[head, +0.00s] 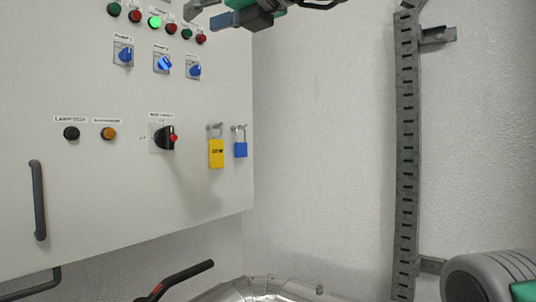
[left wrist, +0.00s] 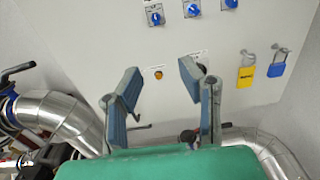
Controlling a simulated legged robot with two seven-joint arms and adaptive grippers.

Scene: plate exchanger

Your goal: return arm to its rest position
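My left gripper (head: 203,15) is at the top edge of the head view, in front of the upper right part of the control cabinet. Its blue-padded fingers are spread with nothing between them. In the left wrist view the left gripper (left wrist: 160,72) also shows two fingers wide apart, with the cabinet front behind the gap. Much of the left arm is out of the picture. My right gripper is in neither view.
The pale cabinet (head: 100,210) carries lamps, blue knobs, a black main switch (head: 165,138) and yellow (head: 216,154) and blue (head: 240,149) padlocks. A slotted metal rail (head: 406,150) runs up the wall. Silver pipes (left wrist: 65,115) lie below. The wall between cabinet and rail is bare.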

